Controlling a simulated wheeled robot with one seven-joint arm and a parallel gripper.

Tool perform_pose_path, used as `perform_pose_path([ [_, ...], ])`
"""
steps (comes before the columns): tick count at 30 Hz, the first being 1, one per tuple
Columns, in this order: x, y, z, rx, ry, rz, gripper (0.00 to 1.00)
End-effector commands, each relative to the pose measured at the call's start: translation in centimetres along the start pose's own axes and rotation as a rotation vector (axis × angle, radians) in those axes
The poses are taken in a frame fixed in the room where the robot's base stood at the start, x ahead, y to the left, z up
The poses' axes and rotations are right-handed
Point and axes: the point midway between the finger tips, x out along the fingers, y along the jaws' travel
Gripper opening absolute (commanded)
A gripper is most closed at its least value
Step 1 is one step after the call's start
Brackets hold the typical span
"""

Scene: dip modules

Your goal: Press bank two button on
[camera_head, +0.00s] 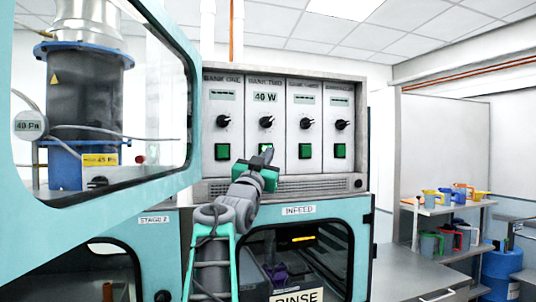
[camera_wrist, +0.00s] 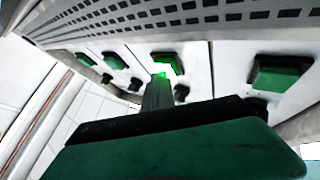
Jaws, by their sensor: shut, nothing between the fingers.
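The bank two module is the second from the left on the grey panel in the head view, and its display (camera_head: 265,97) reads 40 W. Its green button (camera_head: 263,147) is mostly hidden behind my gripper in the head view. In the wrist view the bank two button (camera_wrist: 168,62) looks bright green, lit more than the others. My gripper (camera_head: 268,154) is shut and empty, its tip (camera_wrist: 159,84) at the lower edge of that button. I cannot tell for sure whether it touches.
Bank one button (camera_head: 222,151) lies to the left, bank three button (camera_head: 305,150) to the right, and the fourth button (camera_head: 340,150) beyond. Black knobs sit above the buttons. An open teal-framed window door (camera_head: 185,180) stands close on the left. A vented ledge (camera_head: 310,184) runs below.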

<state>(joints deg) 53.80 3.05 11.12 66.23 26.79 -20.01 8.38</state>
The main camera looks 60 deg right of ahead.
Motion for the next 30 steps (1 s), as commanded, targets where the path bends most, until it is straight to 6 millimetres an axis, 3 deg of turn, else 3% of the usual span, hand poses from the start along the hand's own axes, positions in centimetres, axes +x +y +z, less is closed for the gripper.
perform_pose_path([
  [4, -1.1, 0.8, 0.0, 0.000, -0.002, 0.001, 0.00],
  [15, -4.0, 2.9, -2.4, 0.001, 0.000, 0.001, 0.00],
  [30, -4.2, 3.0, -3.0, 0.000, -0.002, 0.000, 0.00],
])
